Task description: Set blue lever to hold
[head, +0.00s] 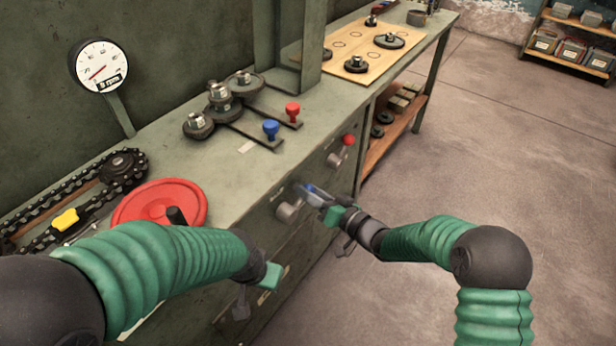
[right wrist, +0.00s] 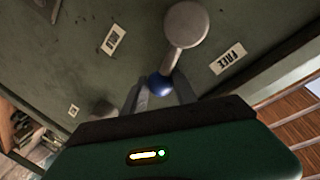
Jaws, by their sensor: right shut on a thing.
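The blue lever has a grey round hub (head: 288,211) on the front panel of the green bench, and its blue knob (head: 309,188) sits up and to the right of the hub. My right gripper (head: 315,194) is shut on the knob. In the right wrist view the blue knob (right wrist: 160,86) lies between the two fingers, below the hub (right wrist: 186,24). A FREE label (right wrist: 228,58) is right of the lever there; another label (right wrist: 114,39), hard to read, is left of it. My left gripper (head: 267,276) is low by the bench front; its fingers are not clear.
A red-knobbed lever (head: 347,141) is on the same panel, farther along. On the bench top are a red wheel (head: 160,203), a chain (head: 95,180), stacked gears (head: 221,98) and two sliders with blue (head: 271,129) and red knobs (head: 292,110). Open floor lies to the right.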

